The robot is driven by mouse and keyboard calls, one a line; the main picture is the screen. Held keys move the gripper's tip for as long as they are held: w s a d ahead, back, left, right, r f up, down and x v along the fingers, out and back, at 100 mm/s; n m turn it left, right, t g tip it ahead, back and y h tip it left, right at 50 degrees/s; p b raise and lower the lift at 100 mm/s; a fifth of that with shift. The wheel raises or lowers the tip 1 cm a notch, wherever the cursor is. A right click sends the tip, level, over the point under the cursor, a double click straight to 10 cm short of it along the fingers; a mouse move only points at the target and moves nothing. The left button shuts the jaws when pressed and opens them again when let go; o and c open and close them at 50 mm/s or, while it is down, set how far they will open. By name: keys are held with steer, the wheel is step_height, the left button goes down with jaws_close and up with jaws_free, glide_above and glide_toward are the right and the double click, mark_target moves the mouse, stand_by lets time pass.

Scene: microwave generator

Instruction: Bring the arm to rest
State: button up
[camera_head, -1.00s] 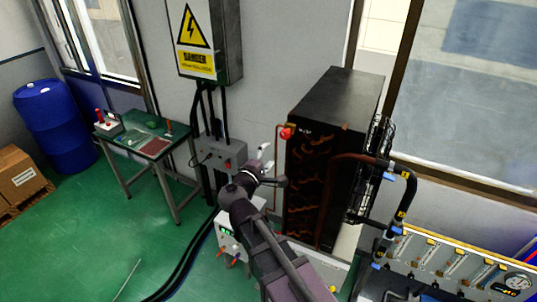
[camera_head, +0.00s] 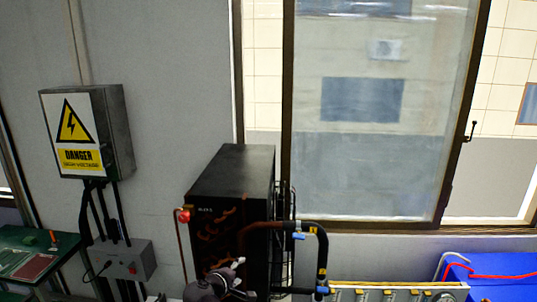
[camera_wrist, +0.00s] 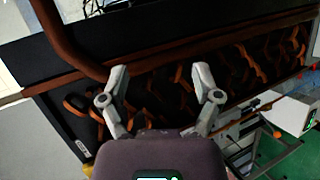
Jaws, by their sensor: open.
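My gripper (camera_wrist: 160,84) is open in the wrist view, its two grey fingers spread apart with nothing between them. Beyond the fingers is the dark cabinet (camera_wrist: 240,68) with orange-brown markings, and a brown pipe (camera_wrist: 68,42) runs along its edge at the upper left. In the head view only the wrist end of my arm shows at the bottom, with my gripper (camera_head: 238,270) in front of the lower part of the black cabinet (camera_head: 232,172). The exact gap between my gripper and the cabinet cannot be told.
A danger-marked electrical box (camera_head: 118,130) hangs on the wall, with a grey switch box (camera_head: 125,262) below. A green table (camera_head: 40,255) stands at left, a blue box (camera_head: 495,278) at lower right. Hoses (camera_head: 322,255) run beside the cabinet. A window fills the right.

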steer(key=s+d+f+m+g+y+b, duration=0.2)
steer(key=s+d+f+m+g+b, duration=0.1)
steer(key=d+f, duration=0.5)
steer(key=s+d+f+m+g+y+b, duration=0.2)
steer(key=d+f+m+g+b, duration=0.3)
steer(key=d+f+b, duration=0.3)
steer(key=s+d+f+m+g+y+b, duration=0.1)
steer(key=s+d+f+m+g+b, duration=0.3)
steer(key=d+f, duration=0.5)
step_height(320, 180, down, 4)
steer(key=shift+s+d+f+y+b, duration=0.1)
steer(key=shift+s+d+y+b, duration=0.4)
steer(key=shift+b, duration=0.35)
steer(key=shift+a, duration=0.15)
